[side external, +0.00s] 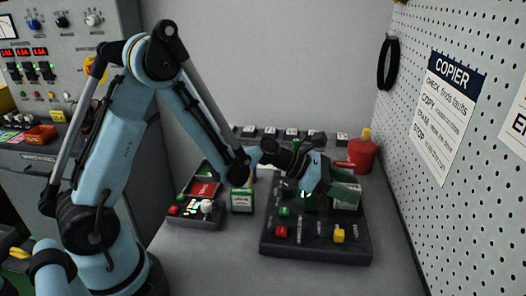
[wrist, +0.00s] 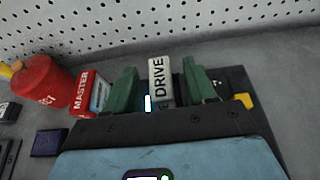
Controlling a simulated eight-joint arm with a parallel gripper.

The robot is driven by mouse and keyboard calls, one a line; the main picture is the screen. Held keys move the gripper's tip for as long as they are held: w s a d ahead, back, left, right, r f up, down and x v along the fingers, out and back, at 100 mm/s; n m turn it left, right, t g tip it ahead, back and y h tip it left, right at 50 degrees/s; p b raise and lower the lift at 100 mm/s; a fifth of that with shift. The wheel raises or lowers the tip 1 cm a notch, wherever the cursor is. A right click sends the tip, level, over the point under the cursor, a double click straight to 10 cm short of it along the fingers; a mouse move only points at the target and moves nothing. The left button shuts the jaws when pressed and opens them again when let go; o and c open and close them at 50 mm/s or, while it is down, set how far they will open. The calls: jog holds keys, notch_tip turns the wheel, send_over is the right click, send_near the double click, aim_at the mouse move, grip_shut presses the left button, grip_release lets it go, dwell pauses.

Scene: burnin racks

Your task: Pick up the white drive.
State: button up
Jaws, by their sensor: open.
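The white drive (wrist: 160,72), with DRIVE lettered on it, stands between the two green fingers of my gripper (wrist: 163,92) in the wrist view. A gap shows on each side of it, so the fingers look apart from it. Its lower end is hidden behind my gripper's body. In the side view my open gripper (side external: 346,183) is over the right part of a black copier unit (side external: 318,251). A pale block (side external: 345,206) shows just under the near finger there; it may be the drive, but I cannot tell for sure.
A red block lettered MASTER (wrist: 83,98) is left of the fingers in the wrist view. A red can (side external: 361,156) stands behind, near the pegboard (side external: 460,190). A second dark unit (side external: 195,222) and a green-and-white block (side external: 242,201) sit left of the copier. The front bench is clear.

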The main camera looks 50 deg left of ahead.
jog(key=shift+w+d+f, duration=0.2)
jog(key=shift+w+d, duration=0.1)
grip_shut()
jog(key=shift+r, duration=0.2)
